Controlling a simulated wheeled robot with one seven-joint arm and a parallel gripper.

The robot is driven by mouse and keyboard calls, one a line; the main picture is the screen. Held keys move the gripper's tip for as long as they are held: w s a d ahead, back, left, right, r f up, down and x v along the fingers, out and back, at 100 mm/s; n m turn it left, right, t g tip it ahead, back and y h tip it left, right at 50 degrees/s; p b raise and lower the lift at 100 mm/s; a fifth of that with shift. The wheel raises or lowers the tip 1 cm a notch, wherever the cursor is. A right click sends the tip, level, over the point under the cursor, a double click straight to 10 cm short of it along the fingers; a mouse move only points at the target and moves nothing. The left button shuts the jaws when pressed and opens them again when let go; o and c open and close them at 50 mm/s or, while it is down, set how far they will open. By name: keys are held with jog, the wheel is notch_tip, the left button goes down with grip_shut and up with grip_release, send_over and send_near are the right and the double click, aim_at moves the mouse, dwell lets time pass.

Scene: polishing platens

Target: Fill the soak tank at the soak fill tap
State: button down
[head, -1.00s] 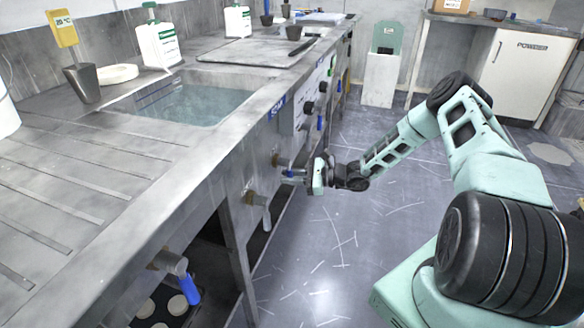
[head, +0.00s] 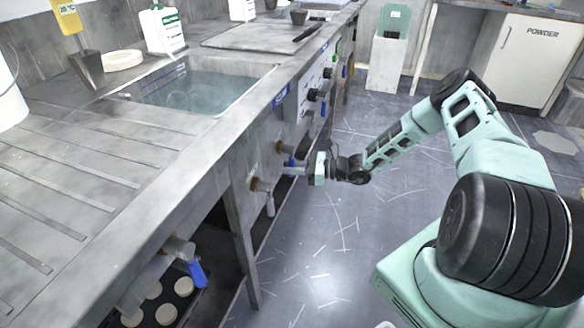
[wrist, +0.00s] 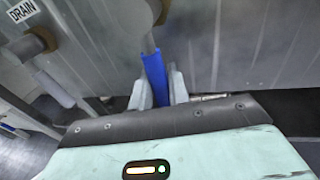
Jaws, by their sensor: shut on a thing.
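The soak tank (head: 148,98) is the sunken basin in the steel bench, marked by a blue label (head: 280,97) on the front edge. Clear bluish water (head: 200,90) stands in it below the rim. On the bench front below is a tap with a blue lever (wrist: 154,78). My gripper (head: 293,168) is at this tap, its fingers on both sides of the lever and shut on it. In the wrist view the lever hangs down from the tap body (wrist: 143,20). The tap's own label is not readable.
A grey-handled tap (head: 262,187) sits just left of my gripper, beside a DRAIN label (wrist: 22,10). Another blue-levered tap (head: 180,255) is at lower left. A bench leg (head: 243,250) stands nearby.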

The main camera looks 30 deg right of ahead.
jog(key=c, duration=1.4)
grip_release()
jog(key=shift+s, duration=0.1)
jog(key=shift+o, duration=0.2)
jog(key=p+v, duration=0.1)
jog(key=v, duration=1.6)
jog(key=shift+d, duration=0.25)
jog(key=shift+f, duration=0.1)
